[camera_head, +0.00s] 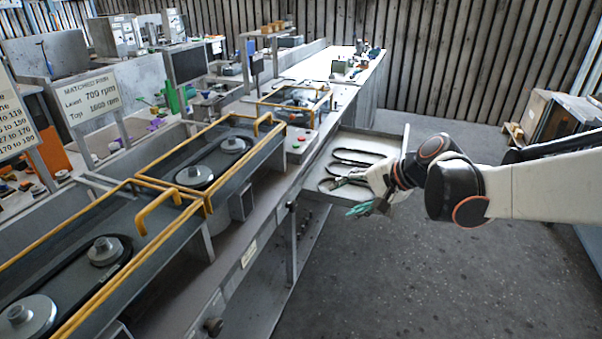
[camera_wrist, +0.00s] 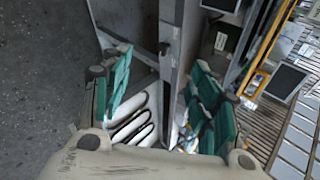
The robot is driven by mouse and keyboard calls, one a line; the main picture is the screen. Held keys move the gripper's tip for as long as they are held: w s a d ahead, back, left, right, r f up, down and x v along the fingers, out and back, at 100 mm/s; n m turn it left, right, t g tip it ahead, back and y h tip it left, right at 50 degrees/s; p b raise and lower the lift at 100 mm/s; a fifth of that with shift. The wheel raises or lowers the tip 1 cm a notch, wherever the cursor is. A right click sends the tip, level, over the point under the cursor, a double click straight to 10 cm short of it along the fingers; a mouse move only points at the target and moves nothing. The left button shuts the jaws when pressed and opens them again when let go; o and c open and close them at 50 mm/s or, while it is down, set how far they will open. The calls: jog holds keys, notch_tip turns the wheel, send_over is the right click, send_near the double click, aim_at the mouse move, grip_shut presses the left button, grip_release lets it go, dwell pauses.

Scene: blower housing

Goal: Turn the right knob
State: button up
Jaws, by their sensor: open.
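A dark knob (camera_head: 213,326) sticks out of the bench front at the bottom of the head view. A second dark knob-like part (camera_head: 291,206) sits further right on the same front. My gripper (camera_head: 360,208), with teal finger pads, is right of both and apart from them, beside the open drawer. In the wrist view my gripper (camera_wrist: 162,85) has its fingers wide apart with nothing held. A small dark knob-like part (camera_wrist: 163,48) shows on a grey panel between the fingers; I cannot tell which knob it is.
The open drawer (camera_head: 318,194) holds several black belts (camera_head: 358,156) and juts from the bench. Yellow-framed guards (camera_head: 150,217) cover belt pulleys on the bench top. The grey floor (camera_head: 430,285) in front is clear. A dark cabinet (camera_head: 568,122) stands at the right.

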aim_at(295, 207)
jog(key=w+a+f+m+y+p, duration=0.15)
jog(key=w+f+m+y, duration=0.3)
jog(key=w+f, duration=0.55)
jog(key=w+d+f+m+y, duration=0.1)
jog(key=w+f+m+y, duration=0.3)
jog(key=f, duration=0.6)
jog(key=shift+n+t+y, duration=0.3)
jog(key=shift+n+y, duration=0.35)
jog(key=b+x, duration=0.3)
jog(key=x, duration=0.9)
jog(key=shift+w+a, duration=0.25)
jog(key=shift+w+a+r, duration=0.1)
jog(key=shift+w+a, duration=0.1)
jog(key=shift+a, duration=0.3)
jog(key=c, duration=1.1)
